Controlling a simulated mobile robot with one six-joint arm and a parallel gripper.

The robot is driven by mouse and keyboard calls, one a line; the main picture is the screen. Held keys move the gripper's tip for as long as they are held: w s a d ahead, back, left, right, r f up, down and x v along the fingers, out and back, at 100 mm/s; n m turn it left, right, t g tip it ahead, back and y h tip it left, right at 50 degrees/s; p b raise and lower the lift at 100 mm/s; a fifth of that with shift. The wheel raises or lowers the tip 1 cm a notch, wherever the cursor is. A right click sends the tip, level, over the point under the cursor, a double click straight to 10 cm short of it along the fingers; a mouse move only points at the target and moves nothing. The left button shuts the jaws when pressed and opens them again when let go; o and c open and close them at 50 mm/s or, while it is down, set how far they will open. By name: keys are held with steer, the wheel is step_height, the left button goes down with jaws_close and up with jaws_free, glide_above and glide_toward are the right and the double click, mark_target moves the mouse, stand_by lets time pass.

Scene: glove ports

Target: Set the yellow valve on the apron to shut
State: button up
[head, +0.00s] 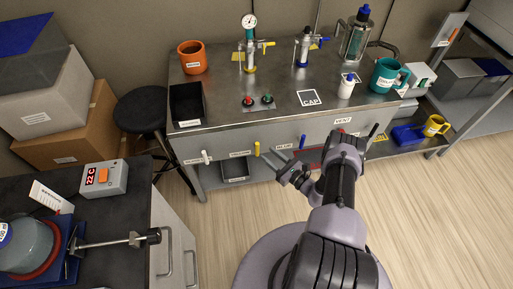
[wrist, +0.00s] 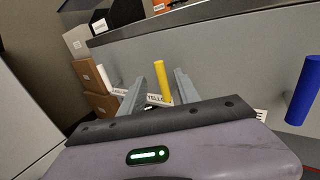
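The yellow valve handle (head: 257,148) is on the grey apron (head: 225,146) along the front of the steel bench. It stands upright, near a label that reads in part "YELLO" in the wrist view. My gripper (head: 274,158) is in front of the apron, just right of the yellow handle in the head view. In the wrist view my gripper (wrist: 159,78) is open, and the yellow handle (wrist: 161,80) appears between its two fingers. No contact shows, and I cannot tell how deep the handle sits between them.
A white handle (head: 206,156) is to the left on the apron, and a blue handle (head: 302,141) is to the right; the blue one (wrist: 303,90) is close in the wrist view. A black stool (head: 142,112) stands left of the bench.

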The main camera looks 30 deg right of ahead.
mark_target(258, 146)
steer(key=b+x, duration=0.1)
steer(key=x, duration=0.6)
steer(key=shift+w+a+b, duration=0.1)
steer(key=shift+w+b, duration=0.2)
steer(key=shift+b, duration=0.05)
jaws_close()
steer(key=shift+s, duration=0.1)
stand_by(0.8)
